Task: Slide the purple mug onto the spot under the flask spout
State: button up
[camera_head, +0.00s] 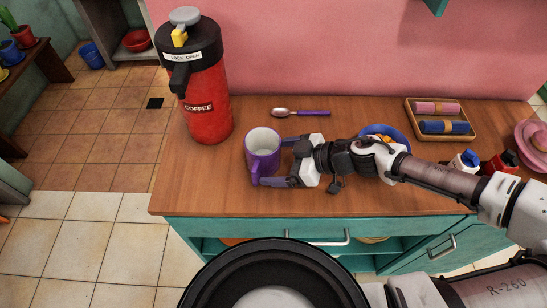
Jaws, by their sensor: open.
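The purple mug (262,155) stands upright on the wooden counter, with a pale inside and its handle toward the front. The red coffee flask (209,101) stands to its left and farther back, with a black top. Its black spout (180,76) points to the front left. My gripper (268,162) comes in from the right with its fingers apart, one behind the mug and one in front, near the handle. I cannot tell whether either finger touches the mug. No marked spot shows under the spout.
A spoon with a purple handle (301,113) lies behind the mug. A blue bowl (390,132) is partly hidden behind my arm. A wooden tray (468,112) with rolled cloths sits at the back right. The counter (190,181) is clear left of the mug and in front of the flask.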

aim_at(268, 155)
jog(key=c, duration=0.7)
jog(key=shift+w+a, duration=0.2)
jog(key=shift+a, duration=3.35)
jog(key=shift+w+a, duration=0.2)
jog(key=shift+a, duration=3.3)
jog(key=o, duration=0.9)
jog(key=shift+c, duration=0.2)
jog(key=p+v, duration=0.4)
jog(key=v, duration=0.8)
jog(key=shift+d+p, duration=0.25)
jog(key=shift+p, duration=0.1)
jog(key=shift+s+d+r, duration=0.3)
jog(key=shift+d+r, duration=0.05)
jog(key=shift+d, duration=0.2)
jog(key=shift+d, duration=0.1)
